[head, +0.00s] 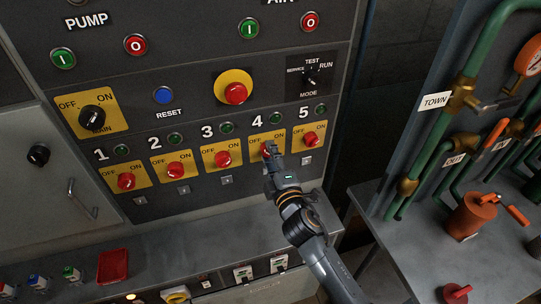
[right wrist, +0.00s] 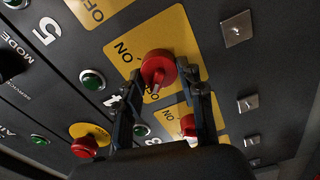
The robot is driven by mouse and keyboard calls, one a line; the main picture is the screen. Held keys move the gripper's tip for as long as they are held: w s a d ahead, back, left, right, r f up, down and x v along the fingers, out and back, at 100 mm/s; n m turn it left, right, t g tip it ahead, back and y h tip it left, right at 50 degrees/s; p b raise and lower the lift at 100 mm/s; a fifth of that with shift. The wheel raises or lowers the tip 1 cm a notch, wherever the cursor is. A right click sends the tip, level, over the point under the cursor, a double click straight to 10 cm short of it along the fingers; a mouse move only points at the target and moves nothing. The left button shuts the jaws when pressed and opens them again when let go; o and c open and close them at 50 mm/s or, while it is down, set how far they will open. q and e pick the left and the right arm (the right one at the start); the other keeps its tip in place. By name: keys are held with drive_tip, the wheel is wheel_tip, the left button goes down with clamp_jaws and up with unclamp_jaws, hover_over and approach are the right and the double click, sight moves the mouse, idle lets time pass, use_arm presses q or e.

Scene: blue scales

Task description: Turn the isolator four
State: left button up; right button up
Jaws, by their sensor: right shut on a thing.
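Isolator four is a red rotary knob (head: 266,147) on a yellow OFF/ON plate (head: 253,168), below the number 4 on the grey panel. My right gripper (head: 270,150) reaches up to it from below and partly covers it in the head view. In the right wrist view the red knob (right wrist: 158,66) sits between the two dark fingers of the right gripper (right wrist: 162,85), which is shut on it. The word ON shows beside the knob. I cannot tell exactly which way the knob points. My left gripper is not in view.
Isolator three (head: 222,159) and isolator five (head: 310,139) stand close on either side. A green lamp (head: 275,118) is above isolator four. A grey ledge (head: 200,243) runs below the panel. Green pipes and a bench (head: 415,235) stand at the right.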

idle(0.3)
drive_tip(key=o, duration=1.2)
drive_tip(key=v, duration=1.2)
